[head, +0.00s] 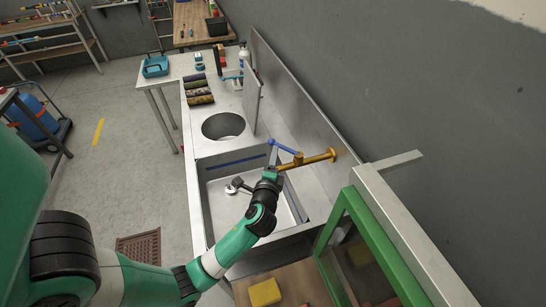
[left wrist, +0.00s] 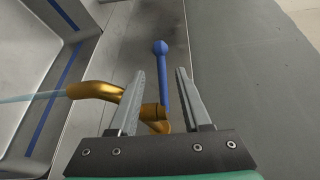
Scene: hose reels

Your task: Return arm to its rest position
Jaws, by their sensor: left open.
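My left arm, green and white, reaches in from the left over the sink (head: 215,200). My left gripper (head: 273,160) is open beside the brass tap (head: 318,158), which sticks out from the wall side. A blue lever (head: 285,147) sits on the tap. In the left wrist view, the two fingers of my left gripper (left wrist: 161,72) stand apart. The blue lever (left wrist: 161,48) shows between and beyond them, apart from both fingers in the picture. The brass spout (left wrist: 95,90) passes by the left finger, with a pale blue stream at its mouth. My right gripper is out of view.
A grey drain piece (head: 236,185) lies in the sink. A round basin (head: 223,126) and dark rolls (head: 198,90) are farther back on the counter. A green-framed cabinet (head: 345,220) and a yellow sponge (head: 265,292) are at the front. The wall is close on the right.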

